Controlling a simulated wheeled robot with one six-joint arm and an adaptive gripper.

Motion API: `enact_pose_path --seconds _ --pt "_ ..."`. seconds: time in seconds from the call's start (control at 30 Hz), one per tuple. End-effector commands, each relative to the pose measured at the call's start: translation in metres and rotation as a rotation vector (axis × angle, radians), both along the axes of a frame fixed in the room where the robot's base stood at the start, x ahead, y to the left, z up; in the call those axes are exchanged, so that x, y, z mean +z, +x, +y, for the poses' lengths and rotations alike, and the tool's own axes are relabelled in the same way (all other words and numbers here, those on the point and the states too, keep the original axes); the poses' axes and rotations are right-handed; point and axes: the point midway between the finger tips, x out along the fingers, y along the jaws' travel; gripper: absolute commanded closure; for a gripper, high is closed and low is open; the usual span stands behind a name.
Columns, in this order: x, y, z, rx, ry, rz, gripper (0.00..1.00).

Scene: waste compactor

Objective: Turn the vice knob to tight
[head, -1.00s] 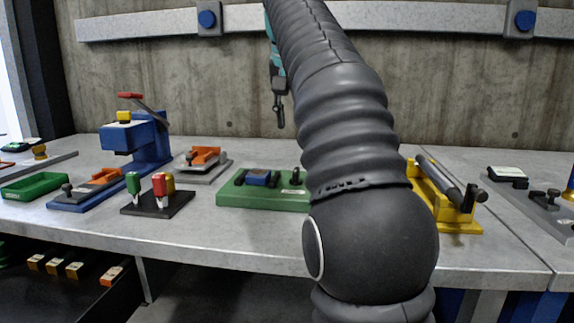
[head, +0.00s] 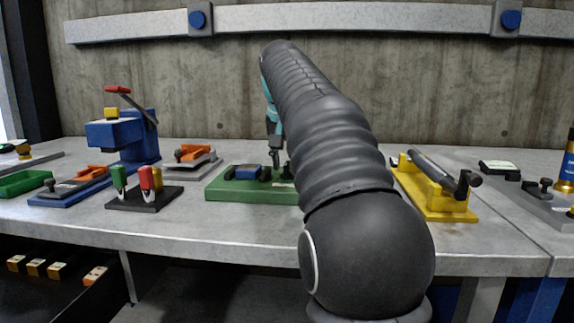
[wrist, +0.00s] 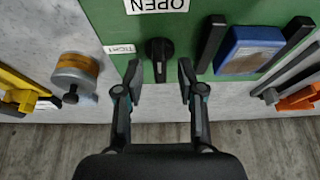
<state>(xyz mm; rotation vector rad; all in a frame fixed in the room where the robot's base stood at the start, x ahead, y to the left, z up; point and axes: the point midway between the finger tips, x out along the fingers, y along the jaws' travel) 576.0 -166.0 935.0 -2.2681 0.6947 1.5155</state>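The green vice base (head: 225,189) lies on the bench, and its surface also fills the upper part of the wrist view (wrist: 112,22). Its black knob (wrist: 158,50) has a ridge running roughly up and down in the wrist view. An "OPEN" label (wrist: 160,5) is above the knob there, and a "TIGHT" label (wrist: 118,49) is left of it. A blue block (wrist: 247,50) sits between black bars, right of the knob. My gripper (wrist: 159,69) is open and empty, its fingertips just below the knob, one to each side. In the head view my gripper (head: 276,143) is above the base.
A yellow fixture (head: 440,195) with a grey cylinder stands right of my arm. Left are a black stand with red and green handles (head: 145,192), an orange-topped fixture (head: 193,160) and a blue press (head: 135,140). A silver-and-brown cylinder (wrist: 80,72) is near the base in the wrist view.

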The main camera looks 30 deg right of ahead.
Motion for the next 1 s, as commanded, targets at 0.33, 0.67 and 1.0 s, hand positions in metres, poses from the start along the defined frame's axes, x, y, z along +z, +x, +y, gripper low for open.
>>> enact_pose_path --seconds 0.33,0.67,1.0 --pt "-0.0031 0.0012 -0.0008 0.0 0.0 0.0 0.61" --pt "-0.003 0.001 -0.0007 0.0 0.0 0.0 1.0" --pt "-0.0012 0.0008 -0.0009 0.073 0.001 0.001 1.0"
